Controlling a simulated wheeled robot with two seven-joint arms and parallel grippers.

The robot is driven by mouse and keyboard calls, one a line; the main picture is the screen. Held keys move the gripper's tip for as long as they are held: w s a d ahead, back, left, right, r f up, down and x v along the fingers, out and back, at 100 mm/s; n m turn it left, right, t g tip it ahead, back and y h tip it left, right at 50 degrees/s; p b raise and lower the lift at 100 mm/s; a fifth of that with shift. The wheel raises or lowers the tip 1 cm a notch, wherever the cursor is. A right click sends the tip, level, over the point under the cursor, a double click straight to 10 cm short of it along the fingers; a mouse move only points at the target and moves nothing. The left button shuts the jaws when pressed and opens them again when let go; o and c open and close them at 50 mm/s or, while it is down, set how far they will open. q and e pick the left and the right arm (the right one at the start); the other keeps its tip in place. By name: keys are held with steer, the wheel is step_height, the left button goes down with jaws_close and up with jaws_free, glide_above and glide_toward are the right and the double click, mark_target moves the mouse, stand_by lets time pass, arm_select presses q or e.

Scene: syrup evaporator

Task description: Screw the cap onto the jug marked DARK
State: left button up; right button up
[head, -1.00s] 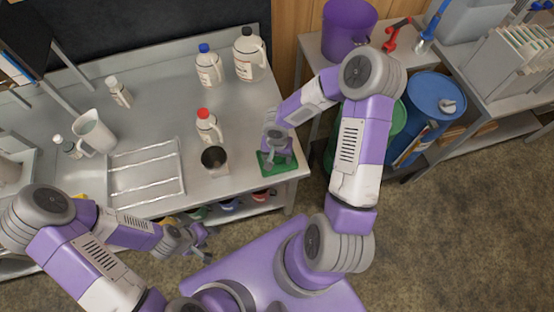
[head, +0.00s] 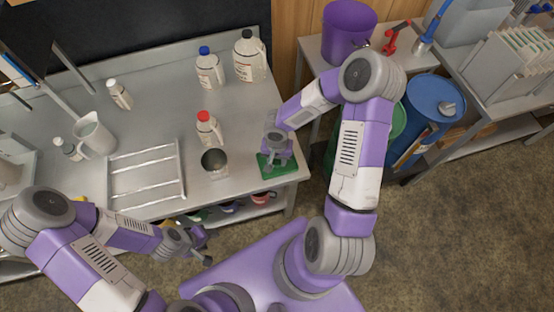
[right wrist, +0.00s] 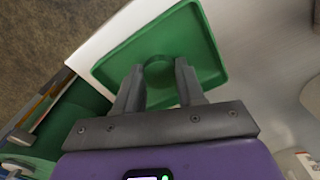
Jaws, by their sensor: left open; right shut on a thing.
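My right gripper (right wrist: 158,80) points down over a small green tray (head: 264,170) at the table's front right corner. It is shut on a round green cap (right wrist: 159,68), which shows between its fingertips above the tray in the right wrist view. My left gripper (head: 203,248) is open and empty, low in front of the table's edge. Jugs with a red cap (head: 207,130), a blue cap (head: 208,72) and a black cap (head: 249,60) stand upright on the table. Their labels are too small to read, so I cannot tell which is marked DARK.
A wire rack (head: 147,178), a pitcher (head: 95,137) and small white bottles (head: 119,94) are farther left. A purple bucket (head: 347,32) and a blue drum (head: 433,108) are at right.

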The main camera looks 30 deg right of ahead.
mark_target(277, 162)
step_height(277, 162, up, 10)
steer(key=p, duration=0.3)
steer(key=w+a+r+n, duration=0.2)
steer(key=w+a+n, duration=0.1)
steer(key=a+n, duration=0.2)
steer(key=shift+a+r+n, duration=0.25)
steer(key=shift+a+n, duration=0.05)
steer(key=shift+n, duration=0.8)
